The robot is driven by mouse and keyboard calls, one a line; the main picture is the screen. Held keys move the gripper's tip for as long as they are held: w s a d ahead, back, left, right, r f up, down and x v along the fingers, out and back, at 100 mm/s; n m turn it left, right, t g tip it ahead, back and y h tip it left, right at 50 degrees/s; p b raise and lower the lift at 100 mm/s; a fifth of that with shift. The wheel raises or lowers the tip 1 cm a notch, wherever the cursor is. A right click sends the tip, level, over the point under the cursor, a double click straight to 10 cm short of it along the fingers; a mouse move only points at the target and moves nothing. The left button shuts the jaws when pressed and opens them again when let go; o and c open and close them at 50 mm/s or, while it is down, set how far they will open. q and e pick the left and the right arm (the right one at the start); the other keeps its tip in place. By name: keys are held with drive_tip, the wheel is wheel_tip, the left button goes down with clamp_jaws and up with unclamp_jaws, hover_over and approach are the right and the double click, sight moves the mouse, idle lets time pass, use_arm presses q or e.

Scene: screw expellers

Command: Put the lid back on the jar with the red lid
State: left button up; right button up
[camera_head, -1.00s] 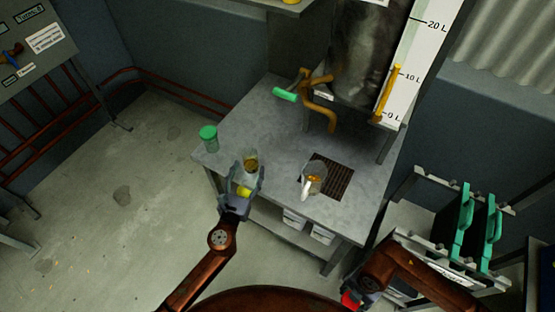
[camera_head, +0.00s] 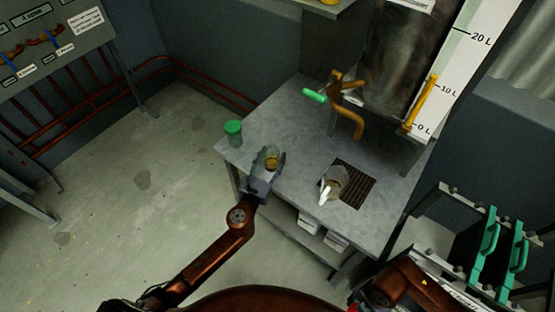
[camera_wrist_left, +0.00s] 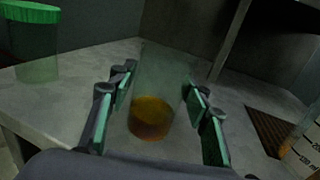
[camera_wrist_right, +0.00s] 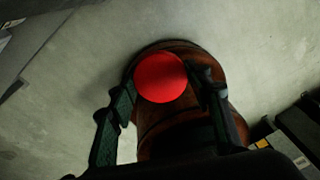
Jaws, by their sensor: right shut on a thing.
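The red lid (camera_wrist_right: 160,77) is round and shows between the fingers of my right gripper (camera_wrist_right: 165,92), which is shut on it. In the head view only a trace of red shows at the bottom edge. An open clear jar (camera_head: 272,158) with amber liquid stands on the grey table (camera_head: 290,120). My left gripper (camera_head: 268,168) is at this jar. In the left wrist view its fingers are open on both sides of the jar (camera_wrist_left: 160,90), with narrow gaps visible. No lid shows on this jar.
A jar with a green lid (camera_head: 233,133) stands at the table's left corner. A glass beaker (camera_head: 334,183) sits by the dark grate (camera_head: 357,186). A tank with an orange tap (camera_head: 350,118) and green handle stands behind. Green-handled items (camera_head: 490,245) are at right.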

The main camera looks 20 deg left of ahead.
sight(271, 151)
use_arm(q)
drive_tip(key=c, duration=0.9)
drive_tip(key=shift+o, duration=0.2)
drive_tip(key=shift+r, duration=0.15)
use_arm(e)
drive_tip(key=shift+r, duration=0.1)
